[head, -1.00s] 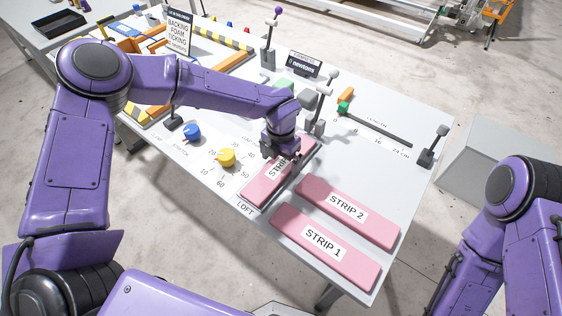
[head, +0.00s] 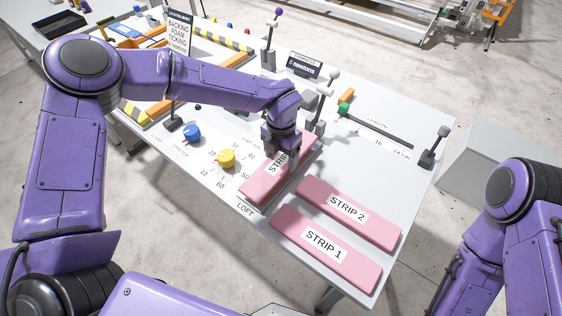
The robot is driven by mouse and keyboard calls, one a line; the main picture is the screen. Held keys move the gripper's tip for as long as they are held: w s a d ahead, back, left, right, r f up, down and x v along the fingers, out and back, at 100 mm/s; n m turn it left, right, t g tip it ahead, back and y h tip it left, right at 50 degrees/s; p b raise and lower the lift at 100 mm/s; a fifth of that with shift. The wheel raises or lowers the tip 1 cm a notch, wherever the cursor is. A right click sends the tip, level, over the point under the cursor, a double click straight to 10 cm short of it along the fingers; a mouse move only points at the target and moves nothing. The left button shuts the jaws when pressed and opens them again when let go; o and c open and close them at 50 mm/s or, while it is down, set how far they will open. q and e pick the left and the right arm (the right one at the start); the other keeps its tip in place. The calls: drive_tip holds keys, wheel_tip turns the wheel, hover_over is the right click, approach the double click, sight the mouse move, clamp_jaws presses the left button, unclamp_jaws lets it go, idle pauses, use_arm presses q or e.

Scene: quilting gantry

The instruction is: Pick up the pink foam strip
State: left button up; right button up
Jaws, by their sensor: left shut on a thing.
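A pink foam strip (head: 259,183) lies under my left gripper (head: 282,150) in the head view. My left gripper points down and is shut on this strip near its label; the gripper hides the end of the label, so only "STRIP" shows. The strip seems just above the table, but the gap is hard to judge. Two more pink strips, strip 2 (head: 385,230) and strip 1 (head: 362,272), lie flat on the table to its right and nearer me. My right gripper is out of view; only part of that arm shows at the right.
The white table (head: 225,195) carries a blue knob (head: 191,133) and a yellow knob (head: 227,158) left of the held strip. A display marked newtons (head: 304,65), small posts and a length scale (head: 380,127) stand behind. A sign (head: 178,32) stands at the back left.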

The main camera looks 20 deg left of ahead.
use_arm(q)
drive_tip(key=s+r+b, duration=0.1)
drive_tip(key=s+r, duration=0.1)
drive_tip(key=r, duration=0.1)
drive_tip(key=s+r+b, duration=0.1)
drive_tip(key=s+r, duration=0.2)
drive_tip(key=shift+s+r+b, duration=0.3)
drive_tip(key=shift+s, duration=0.05)
drive_tip(key=s+r+b, duration=0.2)
drive_tip(key=s+r, duration=0.2)
drive_tip(key=s, duration=0.4)
drive_tip(key=shift+s, duration=0.25)
drive_tip(key=shift+w+f, duration=0.1)
